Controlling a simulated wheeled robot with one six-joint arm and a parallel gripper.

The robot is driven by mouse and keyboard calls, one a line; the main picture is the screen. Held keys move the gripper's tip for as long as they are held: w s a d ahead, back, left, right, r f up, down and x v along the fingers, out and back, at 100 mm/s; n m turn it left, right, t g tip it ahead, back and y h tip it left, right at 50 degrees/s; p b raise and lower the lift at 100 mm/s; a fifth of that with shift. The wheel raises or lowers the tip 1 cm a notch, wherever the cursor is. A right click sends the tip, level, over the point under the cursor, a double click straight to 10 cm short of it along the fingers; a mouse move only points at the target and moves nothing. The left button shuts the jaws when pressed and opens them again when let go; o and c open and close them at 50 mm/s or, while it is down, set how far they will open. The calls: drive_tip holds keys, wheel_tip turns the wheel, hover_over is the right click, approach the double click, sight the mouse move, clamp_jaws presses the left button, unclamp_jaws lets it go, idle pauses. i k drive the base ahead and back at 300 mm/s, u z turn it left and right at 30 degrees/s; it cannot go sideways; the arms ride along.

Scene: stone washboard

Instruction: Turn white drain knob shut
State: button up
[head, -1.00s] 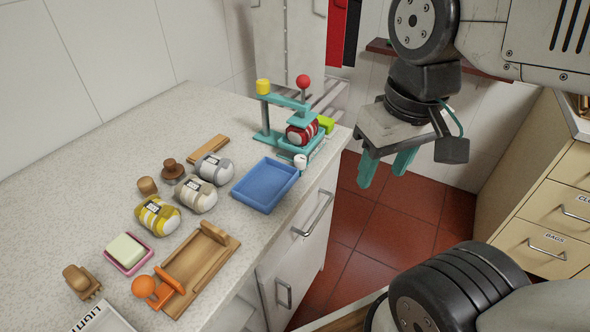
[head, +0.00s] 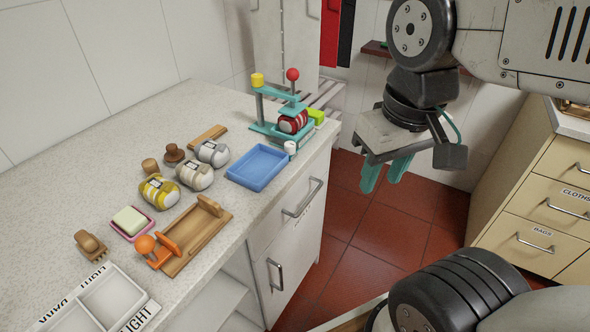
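The white drain knob (head: 290,147) sits low at the front of a teal press stand (head: 285,115) near the counter's far right edge. The stand has a red ball on top, a yellow knob at its left and a lime green block at its right. A red-and-white striped bundle (head: 293,122) sits in it. My gripper (head: 385,172), with teal fingers, hangs over the floor to the right of the stand, well apart from the knob. Its two fingers are apart with nothing seen between them.
A blue tray (head: 258,167) lies next to the stand. Rolled bundles (head: 159,191), a wooden board with an orange knob (head: 190,240), a soap dish (head: 130,222), a brush (head: 90,245) and a labelled white tray (head: 110,297) fill the counter. Drawers (head: 540,215) stand at right; floor between is clear.

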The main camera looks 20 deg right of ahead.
sight(289, 146)
drive_tip(key=u, duration=0.25)
drive_tip(key=k, duration=0.15)
drive_tip(key=z, duration=1)
drive_tip(key=i, duration=0.6)
drive_tip(key=u, duration=0.6)
drive_tip(key=k, duration=1)
drive_tip(key=z, duration=1.1)
drive_tip(key=i, duration=0.6)
drive_tip(key=u, duration=0.75)
drive_tip(key=i, duration=0.5)
drive_tip(key=u, duration=0.55)
